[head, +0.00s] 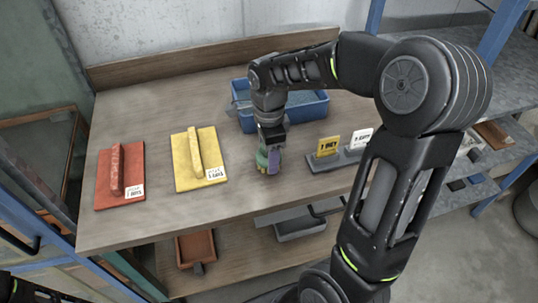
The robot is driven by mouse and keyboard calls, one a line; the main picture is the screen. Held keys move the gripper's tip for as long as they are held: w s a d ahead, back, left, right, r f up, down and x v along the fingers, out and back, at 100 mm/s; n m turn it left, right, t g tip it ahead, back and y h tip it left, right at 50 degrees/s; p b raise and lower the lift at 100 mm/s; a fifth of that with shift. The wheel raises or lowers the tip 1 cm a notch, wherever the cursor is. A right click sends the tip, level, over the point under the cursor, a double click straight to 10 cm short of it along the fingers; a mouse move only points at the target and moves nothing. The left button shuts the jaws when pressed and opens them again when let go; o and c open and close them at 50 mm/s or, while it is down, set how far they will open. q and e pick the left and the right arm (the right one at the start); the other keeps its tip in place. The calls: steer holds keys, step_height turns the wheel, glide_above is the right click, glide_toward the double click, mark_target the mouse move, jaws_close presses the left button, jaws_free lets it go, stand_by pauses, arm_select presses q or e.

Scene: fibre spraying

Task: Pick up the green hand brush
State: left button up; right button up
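My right arm reaches over the wooden workbench, and its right gripper (270,144) points down near the bench's front middle. Right at the gripper's lower end is a small green piece (262,160), probably part of the green hand brush, with a purple piece (274,161) beside it. The gripper covers most of both. I cannot tell whether the fingers are closed on the green piece or only around it. Only a dark part of my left arm shows in the bottom left corner; the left gripper is out of the picture.
A red float (117,178) and a yellow float (183,171) with labels lie on the bench's left (130,225). A blue tray (245,122) stands behind my gripper. Yellow (328,146) and white (360,139) signs stand to the right. A lower shelf holds a brown tray (188,250).

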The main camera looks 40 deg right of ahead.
step_height(320, 180, up, 10)
steer(key=shift+f+b, duration=0.2)
steer(key=shift+b, duration=0.15)
stand_by(0.4)
steer(key=o, duration=0.8)
steer(key=c, duration=0.6)
